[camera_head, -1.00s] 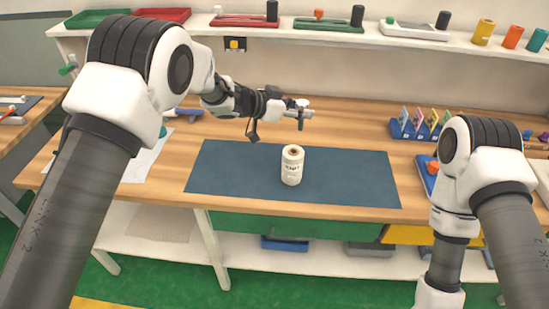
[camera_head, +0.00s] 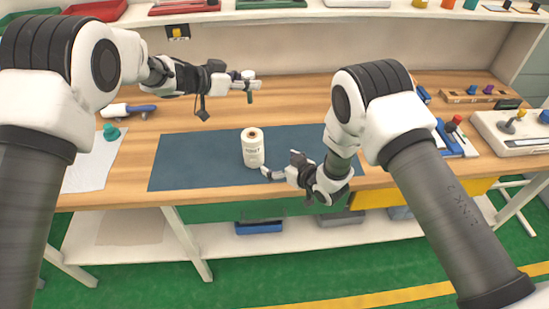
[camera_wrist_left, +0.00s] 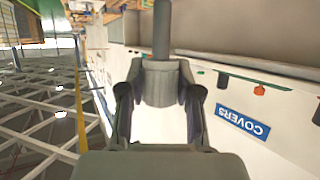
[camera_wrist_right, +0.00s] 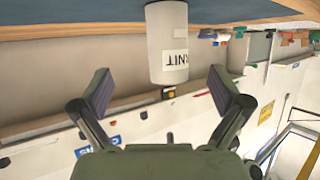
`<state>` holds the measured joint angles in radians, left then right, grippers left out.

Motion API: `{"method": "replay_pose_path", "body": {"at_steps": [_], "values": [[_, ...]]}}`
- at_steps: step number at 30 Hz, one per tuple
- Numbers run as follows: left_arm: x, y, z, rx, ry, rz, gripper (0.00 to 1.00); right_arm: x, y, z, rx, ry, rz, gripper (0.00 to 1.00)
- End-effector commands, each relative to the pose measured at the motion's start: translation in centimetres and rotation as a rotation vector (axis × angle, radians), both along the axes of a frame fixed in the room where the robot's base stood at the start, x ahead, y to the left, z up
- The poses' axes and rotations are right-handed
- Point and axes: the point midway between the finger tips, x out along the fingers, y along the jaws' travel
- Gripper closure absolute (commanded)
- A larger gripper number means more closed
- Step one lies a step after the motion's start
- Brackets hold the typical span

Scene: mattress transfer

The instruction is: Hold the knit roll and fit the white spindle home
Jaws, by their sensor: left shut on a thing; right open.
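The knit roll (camera_head: 254,152) is an upright white roll with a "KNIT" label and a brown-rimmed hole in its top. It stands on the dark blue mat (camera_head: 190,160). My left gripper (camera_head: 252,85) is shut on the white spindle (camera_head: 248,74), above the table behind the roll. My right gripper (camera_head: 281,164) is open just right of the roll. In the right wrist view the roll (camera_wrist_right: 167,45) lies ahead, between the spread fingers (camera_wrist_right: 163,92), apart from them.
A teal object (camera_head: 111,132) on a white sheet (camera_head: 90,165) and a blue-handled tool (camera_head: 128,110) lie at left. A control box (camera_head: 515,130) and blue tray (camera_head: 455,140) stand at right. A shelf (camera_head: 290,15) runs along the back. The mat's left part is clear.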

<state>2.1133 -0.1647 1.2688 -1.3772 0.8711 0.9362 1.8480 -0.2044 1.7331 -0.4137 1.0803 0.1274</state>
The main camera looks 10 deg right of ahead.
Motion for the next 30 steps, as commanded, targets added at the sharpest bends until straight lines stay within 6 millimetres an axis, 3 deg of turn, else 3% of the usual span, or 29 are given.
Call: {"method": "replay_pose_path", "body": {"at_steps": [5,21,30], "values": [[0.0,0.0,0.0,-0.001,-0.001,0.0,1.0,0.9,1.8,1.2,-0.008,-0.031,0.031,0.01],[0.0,0.0,0.1,-0.001,-0.001,0.0,1.0,8.8,7.0,-2.9,-0.008,-0.029,0.027,0.01],[0.0,0.0,0.0,-0.001,-0.001,0.0,1.0,9.7,7.6,-3.3,-0.008,-0.027,0.025,0.01]]}}
